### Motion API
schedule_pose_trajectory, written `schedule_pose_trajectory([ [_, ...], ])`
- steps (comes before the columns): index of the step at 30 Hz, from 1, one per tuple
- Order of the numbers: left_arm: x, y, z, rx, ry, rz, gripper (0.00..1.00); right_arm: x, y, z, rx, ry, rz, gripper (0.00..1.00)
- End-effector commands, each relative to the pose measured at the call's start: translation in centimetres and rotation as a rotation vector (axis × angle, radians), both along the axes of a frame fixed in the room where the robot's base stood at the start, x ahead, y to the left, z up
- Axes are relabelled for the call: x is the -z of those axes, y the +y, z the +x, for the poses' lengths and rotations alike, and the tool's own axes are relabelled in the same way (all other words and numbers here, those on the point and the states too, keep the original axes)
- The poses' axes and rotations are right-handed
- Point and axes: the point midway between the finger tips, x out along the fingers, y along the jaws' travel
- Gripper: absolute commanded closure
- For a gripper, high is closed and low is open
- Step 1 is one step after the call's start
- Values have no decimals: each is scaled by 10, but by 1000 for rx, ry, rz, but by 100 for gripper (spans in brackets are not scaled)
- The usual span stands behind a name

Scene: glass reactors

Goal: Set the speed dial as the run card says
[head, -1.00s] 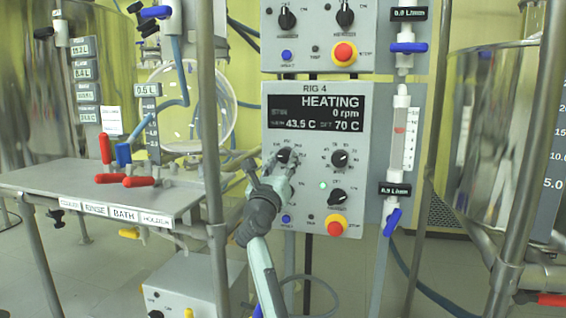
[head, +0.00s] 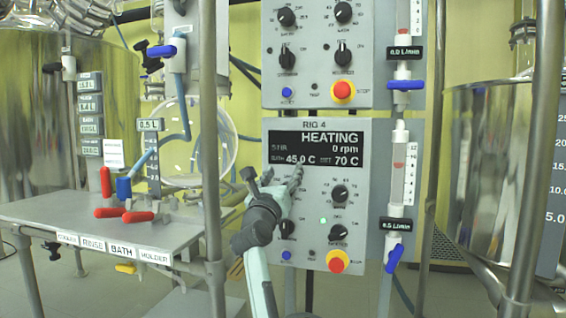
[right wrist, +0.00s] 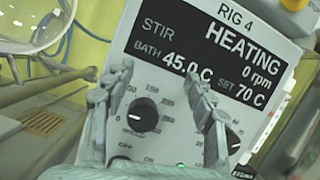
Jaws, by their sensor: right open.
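The Rig 4 panel (head: 318,245) stands ahead. Its display (head: 316,149) reads HEATING, 0 rpm, bath 45.0 C, set 70 C. My right gripper (head: 283,176) is open in front of the panel's upper left and hides the dial there. In the right wrist view that black dial (right wrist: 143,115) shows between the spread fingers of the right gripper (right wrist: 163,95), with a numbered scale around it; no finger is seen closed on it. Another dial (head: 340,193) is to its right. I cannot read which is labelled speed. A small white card (head: 114,153) hangs at left, unreadable. My left gripper is out of view.
Two lower knobs and a red stop button (head: 338,261) sit under the dials. A similar panel (head: 315,70) is above. A flowmeter (head: 398,165) with a blue valve stands right. A vertical metal post (head: 208,150) is close left, beside a steel bench (head: 75,215).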

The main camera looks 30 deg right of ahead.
Motion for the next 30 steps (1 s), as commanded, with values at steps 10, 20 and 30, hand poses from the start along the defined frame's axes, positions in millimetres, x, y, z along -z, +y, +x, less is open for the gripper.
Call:
schedule_pose_trajectory([
  [10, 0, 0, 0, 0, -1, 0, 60, -42, 0, 0, -1, 2, 1, 45],
  [20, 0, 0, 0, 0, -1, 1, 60, -43, 0, 0, 0, 2, 1, 45],
  [30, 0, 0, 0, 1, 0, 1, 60, -38, 4, -10, 38, 30, -70, 45],
])
